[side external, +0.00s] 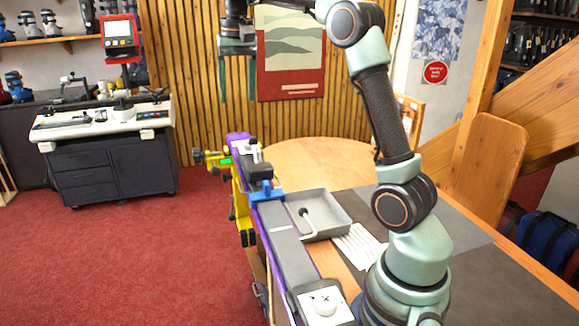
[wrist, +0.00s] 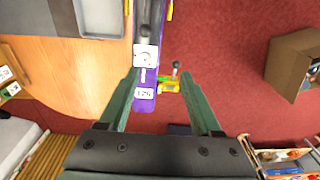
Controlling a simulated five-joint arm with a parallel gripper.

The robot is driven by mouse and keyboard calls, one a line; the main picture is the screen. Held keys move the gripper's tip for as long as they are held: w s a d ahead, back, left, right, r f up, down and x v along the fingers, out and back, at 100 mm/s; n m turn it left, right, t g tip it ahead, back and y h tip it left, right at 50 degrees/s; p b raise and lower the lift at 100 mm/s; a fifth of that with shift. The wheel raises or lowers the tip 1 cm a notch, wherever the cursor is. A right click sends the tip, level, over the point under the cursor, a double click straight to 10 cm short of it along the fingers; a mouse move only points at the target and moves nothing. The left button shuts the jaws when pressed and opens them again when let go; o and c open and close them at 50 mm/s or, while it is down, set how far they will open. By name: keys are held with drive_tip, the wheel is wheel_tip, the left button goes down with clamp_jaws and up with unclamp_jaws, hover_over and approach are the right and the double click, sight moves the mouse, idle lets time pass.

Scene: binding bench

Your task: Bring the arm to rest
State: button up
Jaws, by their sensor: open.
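My gripper (side external: 238,95) hangs high above the far end of the bench in the side view, in front of the slatted wood wall. Its two green fingers point down and stand apart, with nothing between them. In the wrist view my gripper (wrist: 160,78) is also open and empty. The purple-edged ski (side external: 279,232) lies far below it along the bench, with a blue clamp piece (side external: 265,193) across it. The ski (wrist: 144,107) shows between the fingers in the wrist view, with a white dial piece on it.
A grey tray (side external: 335,206) holding a dark-knobbed tool sits beside the ski on the wood table (side external: 300,155). White strips (side external: 358,247) lie near it. A yellow clamp (side external: 240,205) sticks out on the left. The poster (side external: 290,50) hangs behind my gripper. Open red floor lies left.

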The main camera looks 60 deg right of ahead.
drive_tip(key=s+a+f+n+t, duration=0.1)
drive_tip(key=s+a+n+t, duration=0.1)
drive_tip(key=s+a+n, duration=0.5)
drive_tip(key=s+a+f+n+t, duration=0.1)
drive_tip(key=s+a+f+t, duration=0.1)
drive_tip(key=s+a+f, duration=0.6)
drive_tip(key=shift+s+a+f+n+t, duration=0.3)
drive_tip(key=shift+a+f+n, duration=0.1)
drive_tip(key=shift+a+f, duration=0.3)
